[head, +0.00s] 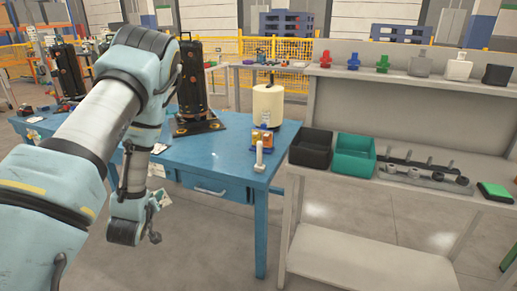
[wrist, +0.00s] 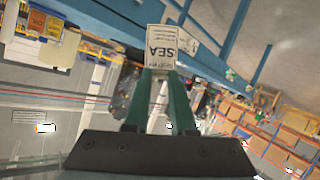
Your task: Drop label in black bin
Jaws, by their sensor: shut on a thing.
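The white label (wrist: 172,48) has printed text reading "SEA" and is pinched between the green fingertips of my gripper (wrist: 160,76) in the wrist view. In the head view, my arm hangs down in front of the blue table, and the label (head: 159,198) shows as a small white piece low at the table's front side. The black bin (head: 311,133) stands on the grey workbench to the right, beside a teal bin. My gripper is well left of the black bin and lower than it. The bin's inside looks dark and empty.
The teal bin (head: 355,143) adjoins the black one. A workbench shelf (head: 340,72) overhangs behind. Floor between table and bench is narrow.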

